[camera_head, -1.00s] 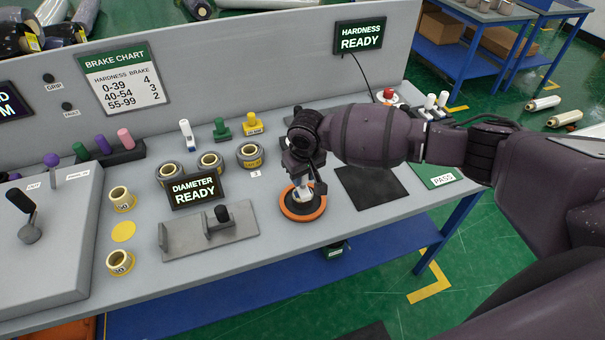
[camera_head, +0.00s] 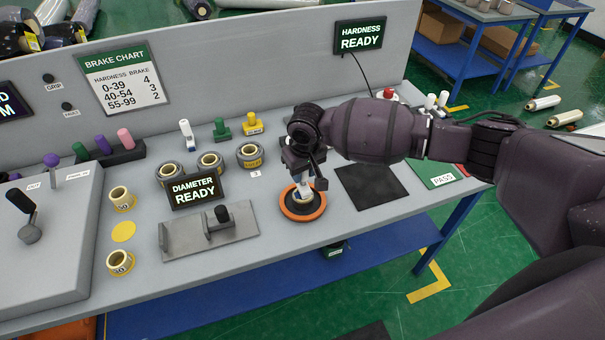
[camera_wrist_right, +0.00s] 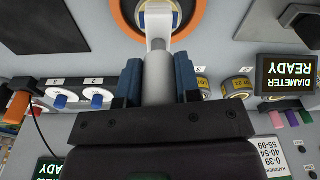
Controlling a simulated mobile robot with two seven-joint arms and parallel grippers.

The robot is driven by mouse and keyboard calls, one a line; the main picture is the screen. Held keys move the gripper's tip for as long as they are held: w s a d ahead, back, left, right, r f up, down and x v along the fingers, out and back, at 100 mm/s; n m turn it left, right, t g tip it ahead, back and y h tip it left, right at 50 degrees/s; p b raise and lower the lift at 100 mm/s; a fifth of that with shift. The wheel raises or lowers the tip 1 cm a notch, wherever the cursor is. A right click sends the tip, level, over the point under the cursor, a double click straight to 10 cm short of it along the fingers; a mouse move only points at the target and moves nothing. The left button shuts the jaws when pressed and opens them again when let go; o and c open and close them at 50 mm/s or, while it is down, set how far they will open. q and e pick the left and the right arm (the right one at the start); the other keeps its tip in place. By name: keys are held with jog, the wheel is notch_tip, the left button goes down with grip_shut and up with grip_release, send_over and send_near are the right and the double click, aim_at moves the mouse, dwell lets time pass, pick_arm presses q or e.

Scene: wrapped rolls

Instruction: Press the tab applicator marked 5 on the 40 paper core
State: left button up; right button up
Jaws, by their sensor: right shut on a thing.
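My right gripper (camera_head: 305,176) points down over the orange ring (camera_head: 287,208) on the bench. In the right wrist view its blue fingers (camera_wrist_right: 157,80) are shut on the grey handle of a tab applicator (camera_wrist_right: 157,72). The applicator's white lower part (camera_wrist_right: 158,30) reaches over the middle of the ring (camera_wrist_right: 117,16); a pale round thing, probably a paper core, shows partly there. I cannot tell whether they touch, and no mark on the applicator is readable. Two other paper cores stand at left, one farther back (camera_head: 121,198) and one nearer (camera_head: 120,262). My left gripper is out of view.
A grey fixture (camera_head: 180,241) and the diameter display (camera_head: 194,189) stand left of the ring. Several dark rolls, a white-handled tool (camera_head: 186,134), a green one (camera_head: 221,130) and a yellow one (camera_head: 251,124) stand behind. A dark mat (camera_head: 370,188) lies flat at right.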

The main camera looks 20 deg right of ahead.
jog(key=shift+w+r, duration=0.1)
jog(key=shift+r, duration=3.05)
